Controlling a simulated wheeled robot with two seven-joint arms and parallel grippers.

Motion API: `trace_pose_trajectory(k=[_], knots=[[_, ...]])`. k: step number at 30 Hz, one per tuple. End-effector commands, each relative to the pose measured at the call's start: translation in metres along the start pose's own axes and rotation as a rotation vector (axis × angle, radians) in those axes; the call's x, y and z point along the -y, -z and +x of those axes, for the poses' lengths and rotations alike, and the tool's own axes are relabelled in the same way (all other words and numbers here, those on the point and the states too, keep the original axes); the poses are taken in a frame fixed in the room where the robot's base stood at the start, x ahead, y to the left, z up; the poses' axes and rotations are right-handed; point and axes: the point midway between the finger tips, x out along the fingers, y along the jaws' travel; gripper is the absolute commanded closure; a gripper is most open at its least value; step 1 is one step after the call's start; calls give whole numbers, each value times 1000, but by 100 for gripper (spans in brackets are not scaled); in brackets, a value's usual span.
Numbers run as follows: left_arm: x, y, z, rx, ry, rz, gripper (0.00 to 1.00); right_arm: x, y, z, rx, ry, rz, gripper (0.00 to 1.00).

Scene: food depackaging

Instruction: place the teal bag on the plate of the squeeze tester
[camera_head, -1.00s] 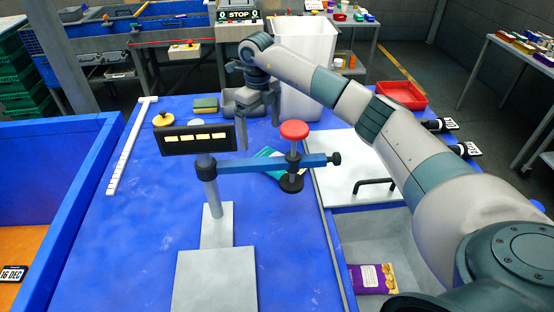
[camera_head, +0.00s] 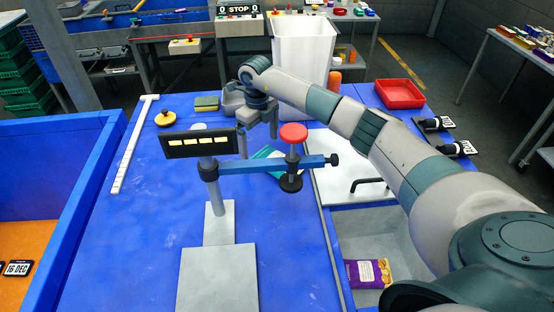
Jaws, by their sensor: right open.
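The teal bag (camera_head: 264,153) lies on the blue table behind the squeeze tester's blue arm, which hides part of it. The squeeze tester has a post with a dark display (camera_head: 199,143), a red knob (camera_head: 293,133) over a dark round foot, and a grey plate (camera_head: 217,280) at the front. The plate is bare. My right gripper (camera_head: 258,147) is open and points down above and just behind the bag, its fingertips partly behind the tester. I cannot tell if it touches the bag. My left gripper is not in view.
A white board with a black handle (camera_head: 370,185) lies right of the tester, by a grey basin holding a purple packet (camera_head: 369,272). A white bin (camera_head: 303,50), a red tray (camera_head: 400,93) and a sponge (camera_head: 206,103) stand behind. The table's left front is clear.

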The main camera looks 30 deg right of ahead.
Motion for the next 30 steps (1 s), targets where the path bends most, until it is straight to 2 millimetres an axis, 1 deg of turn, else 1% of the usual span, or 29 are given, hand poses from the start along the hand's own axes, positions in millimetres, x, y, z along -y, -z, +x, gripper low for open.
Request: trace_pose_trajectory(k=[1, 3, 6, 9, 23, 24, 26, 27, 28, 29, 30], knots=[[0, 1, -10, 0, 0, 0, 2, -2, 0, 1, -2, -1, 0, 2], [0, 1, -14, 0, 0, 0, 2, -2, 0, 12, -4, -2, 1, 2], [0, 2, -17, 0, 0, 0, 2, -1, 0, 21, -2, 0, 2, 2], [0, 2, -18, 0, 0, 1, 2, -1, 0, 27, -1, 0, 0, 2], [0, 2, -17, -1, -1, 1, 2, -1, 0, 27, 0, 0, 0, 2], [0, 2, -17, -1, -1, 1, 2, -1, 0, 27, 0, 0, 0, 11], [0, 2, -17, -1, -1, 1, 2, -1, 0, 27, 0, 0, 0, 26], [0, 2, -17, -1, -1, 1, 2, -1, 0, 27, 0, 1, 0, 35], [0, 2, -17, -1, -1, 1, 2, -1, 0, 27, 0, 1, 0, 43], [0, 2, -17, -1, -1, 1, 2, -1, 0, 27, 0, 1, 0, 49], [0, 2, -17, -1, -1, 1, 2, -1, 0, 27, 0, 1, 0, 49]])
